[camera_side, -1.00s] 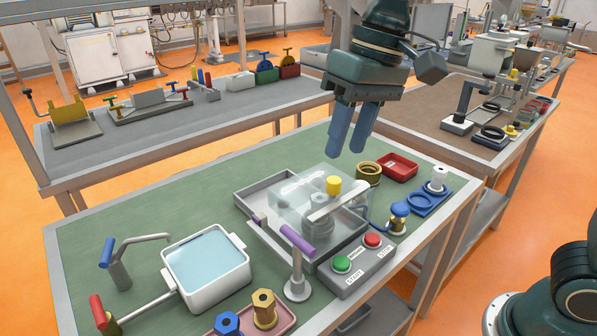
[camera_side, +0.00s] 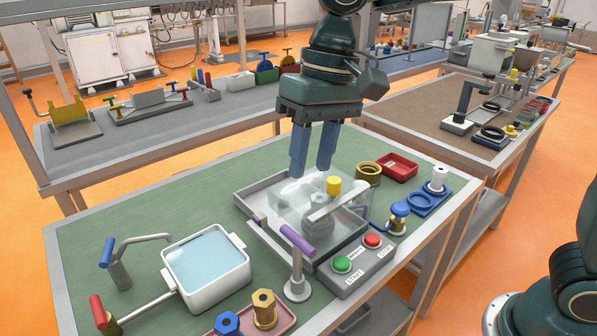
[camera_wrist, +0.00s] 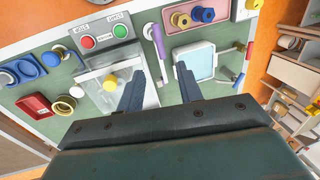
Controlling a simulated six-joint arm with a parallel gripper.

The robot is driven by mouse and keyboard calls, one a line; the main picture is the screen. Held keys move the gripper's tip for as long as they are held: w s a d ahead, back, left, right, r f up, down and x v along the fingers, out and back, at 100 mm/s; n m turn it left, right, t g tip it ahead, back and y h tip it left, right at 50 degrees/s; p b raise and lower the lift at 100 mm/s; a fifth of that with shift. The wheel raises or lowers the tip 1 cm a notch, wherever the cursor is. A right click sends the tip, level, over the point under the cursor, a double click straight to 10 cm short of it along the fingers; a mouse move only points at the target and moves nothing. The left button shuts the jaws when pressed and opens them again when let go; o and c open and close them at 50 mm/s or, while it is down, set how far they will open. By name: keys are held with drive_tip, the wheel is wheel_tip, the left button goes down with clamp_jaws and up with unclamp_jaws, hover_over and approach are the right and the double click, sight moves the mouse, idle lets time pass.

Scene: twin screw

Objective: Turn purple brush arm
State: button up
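The purple brush arm (camera_side: 297,241) is a purple bar on top of a grey post with a round base, at the front of the bench beside the grey tray. It also shows in the wrist view (camera_wrist: 158,41), beyond my fingertips. My gripper (camera_side: 312,170) has two blue fingers pointing down, spread apart with nothing between them. It hangs over the back of the tray, behind and above the clear box, apart from the purple bar. In the wrist view the open fingers (camera_wrist: 160,72) show a clear gap.
A clear box (camera_side: 310,205) with a yellow knob (camera_side: 333,185) stands in the grey tray (camera_side: 258,196). A start/stop button box (camera_side: 357,262) is right of the post. A white water basin (camera_side: 206,268) is left. Green bench between basin and tray is clear.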

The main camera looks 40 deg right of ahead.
sight(298, 236)
drive_tip(key=f, duration=0.4)
drive_tip(key=a+f, duration=0.1)
drive_tip(key=f, duration=0.3)
drive_tip(key=a+f, duration=0.1)
drive_tip(key=f, duration=0.3)
drive_tip(key=shift+a, duration=0.15)
clamp_jaws()
